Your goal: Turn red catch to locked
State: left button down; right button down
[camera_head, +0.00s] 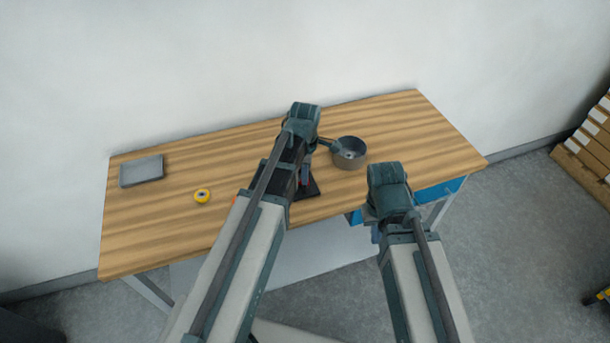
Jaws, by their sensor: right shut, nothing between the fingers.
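A dark device with a flat black base (312,189) stands near the front edge of the wooden table, mostly hidden behind my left arm. A small red spot (235,199) shows just left of that arm; I cannot tell whether it is the red catch, or how the catch is turned. My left gripper (306,174) points down over the device beside the black base. Its fingers are too small and covered to tell if they are open. My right gripper (376,234) is shut and empty, mostly hidden by its wrist, in front of the table's front edge.
A grey round pot (349,154) stands close right of my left wrist. A yellow roll (202,196) and a grey tray (142,171) lie on the left of the wooden table (420,135). The table's right part is clear. A blue drawer (440,189) is under the right front edge.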

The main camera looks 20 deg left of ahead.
pick_arm(q)
jog(key=shift+m, duration=0.3)
jog(key=m, duration=1.2)
dwell(0.5)
jog(key=shift+m, duration=0.3)
dwell(0.4)
jog(key=c, duration=1.1)
grip_release()
jog(key=shift+o, duration=0.2)
